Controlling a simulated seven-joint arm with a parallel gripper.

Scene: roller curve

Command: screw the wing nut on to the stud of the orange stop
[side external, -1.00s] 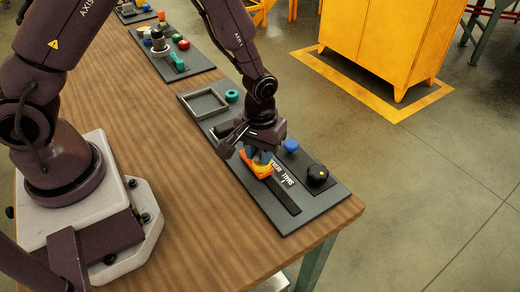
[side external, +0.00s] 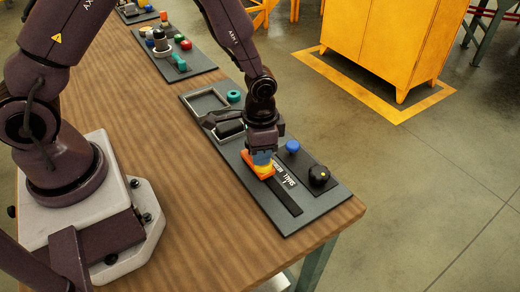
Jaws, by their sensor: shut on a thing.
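The orange stop (side external: 249,163) sits on the dark grey panel, at the upper end of a dark slotted strip. A yellow piece, which I take for the wing nut (side external: 263,169), is on top of the stop. The fingers hide most of the nut and the stud, so I cannot tell how far the nut is on the thread.
The panel (side external: 303,219) also carries a blue knob (side external: 292,146), a black knob (side external: 319,176), a teal ring (side external: 233,96) and a grey square frame (side external: 187,100). Another panel with coloured parts (side external: 180,66) lies farther back. The wooden table (side external: 200,215) is clear at the front.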

